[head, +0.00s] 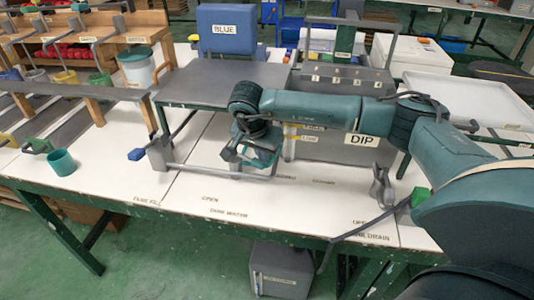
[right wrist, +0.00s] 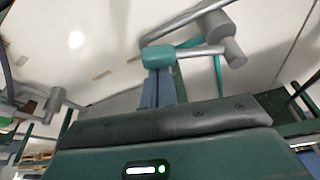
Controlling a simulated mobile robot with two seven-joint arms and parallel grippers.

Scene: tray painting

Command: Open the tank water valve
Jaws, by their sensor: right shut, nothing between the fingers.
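The words OPEN (head: 210,199) and TANK WATER (head: 228,215) are printed on the white bench top. Behind them a grey pipe-like bar (head: 198,172) runs low towards my right gripper (head: 256,167). My right gripper is shut and empty, and its arm and hand hide much of the valve. In the right wrist view, a teal end piece (right wrist: 158,56) on a grey lever (right wrist: 205,51) lies at the tips of my shut fingers (right wrist: 160,80). I cannot tell whether they touch it. The valve's position cannot be read. My left gripper is not in view.
A blue knob (head: 136,154) stands to the left, near the words TANK FILL (head: 147,203). A teal cup (head: 61,162) is at the left. A grey tank labelled DIP (head: 362,140) is behind my arm. A green handle (head: 420,196) is at the right.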

